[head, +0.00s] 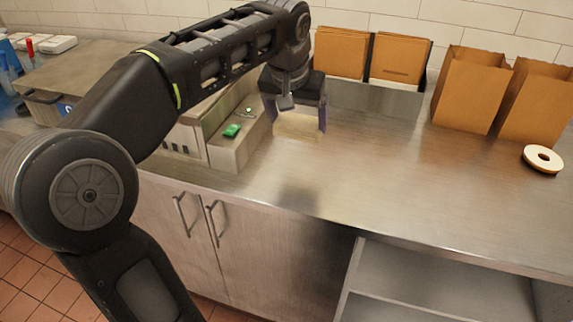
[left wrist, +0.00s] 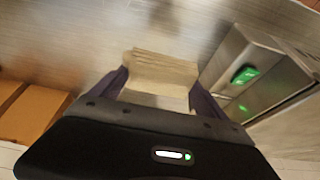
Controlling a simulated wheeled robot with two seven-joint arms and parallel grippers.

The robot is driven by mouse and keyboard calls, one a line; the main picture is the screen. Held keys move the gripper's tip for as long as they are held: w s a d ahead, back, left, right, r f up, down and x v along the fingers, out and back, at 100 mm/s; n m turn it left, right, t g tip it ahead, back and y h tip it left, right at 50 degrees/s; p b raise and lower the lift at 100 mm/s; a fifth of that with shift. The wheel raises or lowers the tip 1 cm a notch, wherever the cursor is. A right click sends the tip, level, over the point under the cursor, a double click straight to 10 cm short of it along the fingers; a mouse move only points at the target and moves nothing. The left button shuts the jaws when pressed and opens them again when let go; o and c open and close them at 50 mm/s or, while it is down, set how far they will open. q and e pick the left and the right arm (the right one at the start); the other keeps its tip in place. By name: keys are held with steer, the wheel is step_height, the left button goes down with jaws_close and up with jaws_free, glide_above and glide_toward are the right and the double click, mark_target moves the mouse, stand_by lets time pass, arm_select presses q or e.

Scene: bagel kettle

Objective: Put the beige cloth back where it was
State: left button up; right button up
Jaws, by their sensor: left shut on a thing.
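The beige cloth (head: 297,126) is a folded, pale piece between the two fingers of my left gripper (head: 296,116). In the left wrist view the cloth (left wrist: 162,72) spans the gap between the dark fingers, with its folded layers showing. My left gripper is shut on it, close over the steel counter (head: 385,170) at the back. I cannot tell whether the cloth touches the counter. My right gripper is not in view.
A steel unit with a green switch (head: 232,130) stands just left of the gripper. A steel holder (head: 375,98) with brown bags is behind it. Two paper bags (head: 470,88) and a bagel (head: 543,158) are at right. The counter's middle is clear.

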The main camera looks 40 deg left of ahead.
arm_select(q)
steer(key=shift+d, duration=0.2)
steer(key=shift+a+f, duration=0.1)
steer(key=shift+a, duration=0.1)
glide_above(299, 165)
steer(key=s, duration=0.1)
steer(key=shift+s+d+f+b, duration=0.1)
steer(key=shift+f+b, duration=0.1)
steer(key=shift+f, duration=1.35)
steer(key=shift+s+d+f+b, duration=0.1)
steer(key=shift+f+b, duration=0.1)
steer(key=shift+f, duration=1.3)
steer(key=shift+f, duration=1.9)
steer(key=shift+f+b, duration=0.25)
steer(key=shift+b, duration=0.15)
steer(key=o, duration=1.1)
steer(key=shift+r, duration=0.1)
steer(key=shift+o, duration=0.2)
